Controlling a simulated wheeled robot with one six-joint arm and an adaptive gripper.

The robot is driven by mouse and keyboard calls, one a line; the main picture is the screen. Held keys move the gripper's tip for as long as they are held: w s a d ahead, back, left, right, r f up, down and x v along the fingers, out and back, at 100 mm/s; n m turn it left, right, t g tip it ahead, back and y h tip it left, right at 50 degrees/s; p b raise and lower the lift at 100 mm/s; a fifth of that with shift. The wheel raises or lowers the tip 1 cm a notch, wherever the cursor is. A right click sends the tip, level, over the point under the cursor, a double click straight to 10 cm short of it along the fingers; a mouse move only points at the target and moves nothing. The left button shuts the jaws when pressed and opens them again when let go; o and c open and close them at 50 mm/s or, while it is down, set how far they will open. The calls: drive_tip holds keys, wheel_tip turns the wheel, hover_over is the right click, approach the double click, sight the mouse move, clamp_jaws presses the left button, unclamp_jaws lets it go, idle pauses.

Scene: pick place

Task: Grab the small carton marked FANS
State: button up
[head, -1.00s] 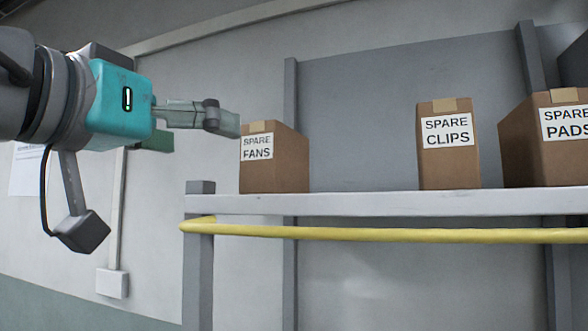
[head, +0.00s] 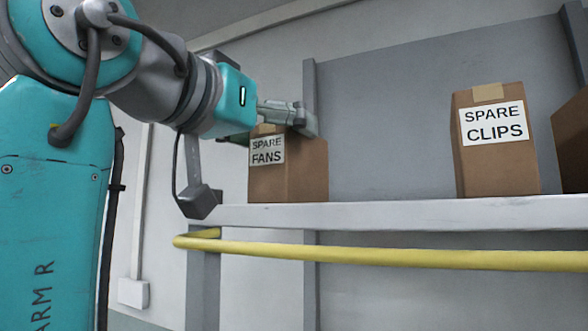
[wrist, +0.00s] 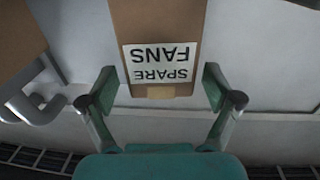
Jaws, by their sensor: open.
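The small brown carton marked SPARE FANS (head: 300,178) stands upright at the left end of the shelf in the head view. In the wrist view the carton (wrist: 156,22) appears upside down, its white label facing me and tape at its top edge. My gripper (head: 285,115) is at the upper part of the carton and partly covers its top in the head view. In the wrist view my gripper (wrist: 160,88) is open, with one finger to each side of the carton's taped end. Gaps show between the fingers and the carton.
A carton marked SPARE CLIPS (head: 497,165) stands farther right on the grey shelf (head: 400,214), with free room between the two cartons. Another carton (head: 572,140) is cut off at the right edge. A yellow rail (head: 400,258) runs along the shelf front.

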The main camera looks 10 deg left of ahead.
drive_tip(key=shift+x, duration=1.8)
drive_tip(key=shift+f, duration=0.1)
drive_tip(key=c, duration=1.3)
drive_tip(key=shift+c, duration=0.2)
